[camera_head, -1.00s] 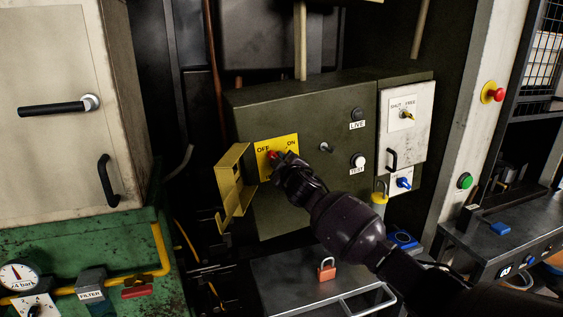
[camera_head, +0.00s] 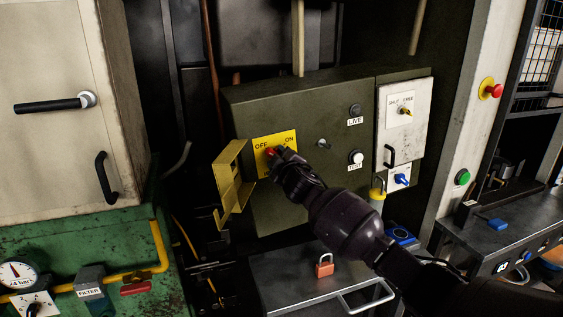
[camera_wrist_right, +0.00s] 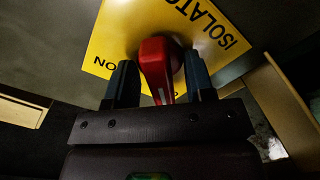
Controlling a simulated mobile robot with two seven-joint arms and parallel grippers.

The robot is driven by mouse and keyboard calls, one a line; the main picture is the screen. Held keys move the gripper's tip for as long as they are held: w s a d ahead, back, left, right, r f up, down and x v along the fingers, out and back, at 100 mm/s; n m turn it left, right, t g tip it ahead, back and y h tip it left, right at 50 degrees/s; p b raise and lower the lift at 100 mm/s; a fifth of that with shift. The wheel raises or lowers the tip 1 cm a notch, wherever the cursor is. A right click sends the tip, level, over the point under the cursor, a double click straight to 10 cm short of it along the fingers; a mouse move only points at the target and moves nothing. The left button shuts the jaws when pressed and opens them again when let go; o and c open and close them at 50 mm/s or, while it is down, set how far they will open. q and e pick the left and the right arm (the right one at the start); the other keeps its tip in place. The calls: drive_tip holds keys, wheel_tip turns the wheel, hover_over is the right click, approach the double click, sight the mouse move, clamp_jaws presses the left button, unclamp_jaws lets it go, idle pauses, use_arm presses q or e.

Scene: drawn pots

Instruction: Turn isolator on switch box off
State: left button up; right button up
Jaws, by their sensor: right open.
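The switch box (camera_head: 300,195) is a dark olive cabinet in the head view. Its yellow isolator plate (camera_head: 286,139) reads OFF on the left and ON on the right. The red isolator handle (camera_head: 270,151) sits on this plate. My right gripper (camera_head: 280,155) is at the plate and hides part of it. In the right wrist view the plate (camera_wrist_right: 200,30) appears turned over, and the red handle (camera_wrist_right: 158,65) lies between the two open fingers of my right gripper (camera_wrist_right: 160,78). Its white-marked end points down, beside a partly hidden label. My left gripper is not in view.
A yellow hinged cover (camera_head: 233,182) stands open left of the plate. A toggle (camera_head: 323,144), a LIVE lamp (camera_head: 355,110) and a TEST button (camera_head: 356,157) are to the right. An orange padlock (camera_head: 324,265) rests on the shelf (camera_head: 285,285) below my right arm.

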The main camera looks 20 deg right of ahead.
drive_tip(key=s+b, duration=0.1)
drive_tip(key=s, duration=0.9)
drive_tip(key=shift+s+d, duration=0.2)
drive_tip(key=shift+s, duration=0.2)
